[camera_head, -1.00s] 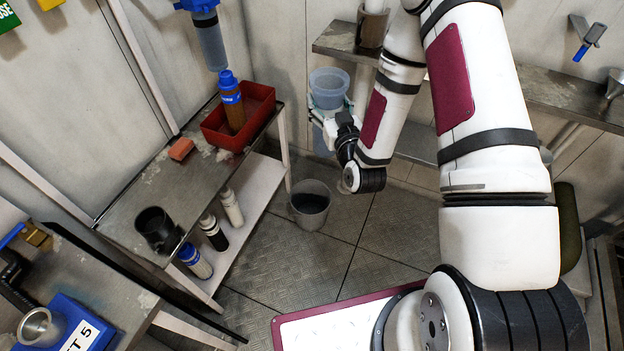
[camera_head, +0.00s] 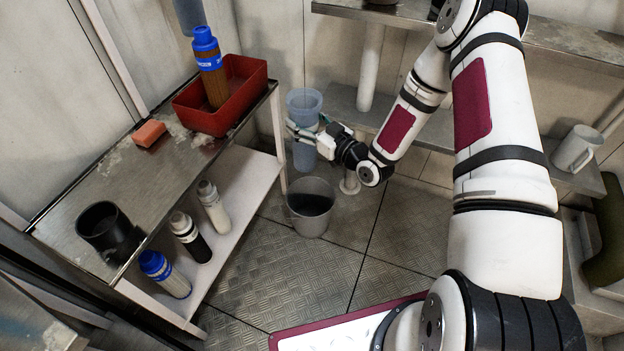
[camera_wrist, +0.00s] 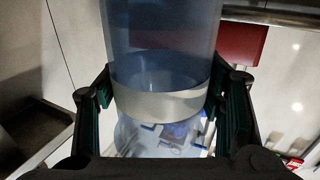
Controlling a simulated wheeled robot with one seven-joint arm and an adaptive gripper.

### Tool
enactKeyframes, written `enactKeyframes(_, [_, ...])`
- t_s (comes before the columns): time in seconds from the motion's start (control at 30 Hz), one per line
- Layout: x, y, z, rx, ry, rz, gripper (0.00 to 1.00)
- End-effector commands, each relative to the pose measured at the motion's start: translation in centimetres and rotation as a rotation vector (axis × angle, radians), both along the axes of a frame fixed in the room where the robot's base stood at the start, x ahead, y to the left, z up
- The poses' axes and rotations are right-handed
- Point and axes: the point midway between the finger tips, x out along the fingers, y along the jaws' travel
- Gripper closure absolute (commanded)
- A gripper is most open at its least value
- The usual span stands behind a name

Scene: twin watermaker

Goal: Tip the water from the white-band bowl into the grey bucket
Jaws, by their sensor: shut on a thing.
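The white-band bowl is a tall, translucent blue vessel (camera_head: 304,103). In the wrist view its pale band (camera_wrist: 163,105) sits between my two fingers. My gripper (camera_head: 306,133) is shut on the vessel at about mid-height and holds it in the air, roughly upright, with its open rim up. A curved line shows inside it just above the band, but I cannot tell the water level for sure. The grey bucket (camera_head: 311,221) stands on the floor, below the vessel in the head view, with a dark interior. I cannot tell whether the vessel is directly over it.
A metal bench (camera_head: 65,190) at left carries a red tray (camera_head: 190,115) with a brown bottle (camera_head: 213,85), an orange block (camera_head: 149,134) and a black cup (camera_head: 104,228). Several bottles stand on its lower shelf (camera_head: 245,190). Wall shelves (camera_head: 430,130) lie behind my arm. Floor around the bucket is clear.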

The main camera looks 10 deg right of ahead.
Motion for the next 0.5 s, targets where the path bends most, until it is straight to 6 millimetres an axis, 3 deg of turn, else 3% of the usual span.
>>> enactKeyframes(0.03, [0.5, -0.1, -1.9, 0.001, -0.005, 0.019, 0.79])
enactKeyframes(0.5, [1.1, -0.8, -13.6, -0.001, -0.003, 0.203, 0.79])
